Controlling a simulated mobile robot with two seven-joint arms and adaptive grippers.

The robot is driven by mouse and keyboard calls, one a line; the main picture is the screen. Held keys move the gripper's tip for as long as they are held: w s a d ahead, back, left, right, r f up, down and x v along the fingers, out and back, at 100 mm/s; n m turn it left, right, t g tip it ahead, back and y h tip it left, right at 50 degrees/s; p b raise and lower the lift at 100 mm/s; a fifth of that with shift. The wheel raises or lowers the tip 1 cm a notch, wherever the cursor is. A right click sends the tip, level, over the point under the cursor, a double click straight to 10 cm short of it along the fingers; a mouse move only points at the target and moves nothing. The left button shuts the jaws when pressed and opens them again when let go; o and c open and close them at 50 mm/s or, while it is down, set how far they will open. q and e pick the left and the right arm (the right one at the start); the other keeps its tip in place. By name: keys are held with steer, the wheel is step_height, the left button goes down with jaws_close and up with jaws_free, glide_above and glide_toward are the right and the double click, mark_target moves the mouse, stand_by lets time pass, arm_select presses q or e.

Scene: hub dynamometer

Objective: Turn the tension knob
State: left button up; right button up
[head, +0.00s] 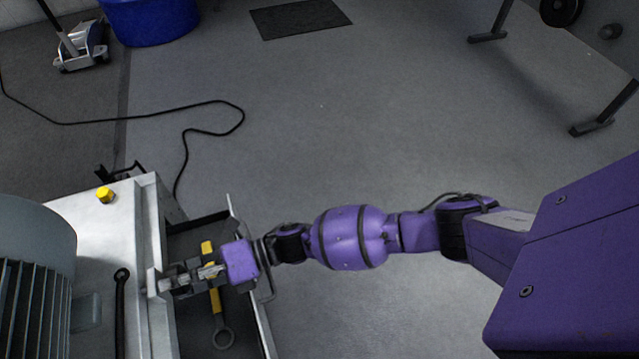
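My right gripper (170,281) reaches in from the right over an open drawer. Its fingertips are at the side of a light grey machine cabinet (105,235). A small pale piece shows at the fingertips; I cannot tell whether it is the tension knob or part of the gripper, nor whether the fingers are closed on anything. A yellow knob-like cap (105,194) stands on the cabinet top, apart from the gripper. I cannot tell whether it is the tension knob. My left gripper is not in view.
The open drawer (262,335) holds a wrench-like tool (222,337) and yellow pieces. A finned motor (35,290) and a black lever (121,300) are on the cabinet. A black cable (185,104), blue bin (150,22) and dark mat (300,18) lie beyond. Middle floor is clear.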

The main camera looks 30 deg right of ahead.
steer(key=shift+r, duration=0.1)
steer(key=c, duration=0.9)
steer(key=shift+m+p, duration=0.35)
steer(key=shift+m, duration=0.75)
steer(key=shift+c, duration=0.2)
steer(key=o, duration=1.1)
